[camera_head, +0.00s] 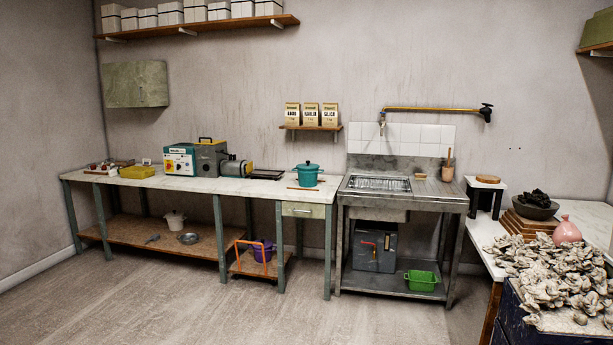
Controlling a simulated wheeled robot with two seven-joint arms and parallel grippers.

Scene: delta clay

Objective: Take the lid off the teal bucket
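The teal bucket (307,179) stands upright on the long worktop, towards its right end and left of the sink unit. Its teal lid (308,166) sits on top of it and has a small knob. The bucket is far from me, across open floor. Neither of my grippers shows in this view.
A thin stick (303,188) lies in front of the bucket on the worktop (110,179). A teal-and-grey machine (195,159) stands further left. A metal sink unit (403,187) is on the right. A heap of clay scraps (560,270) fills the right foreground. The middle floor is clear.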

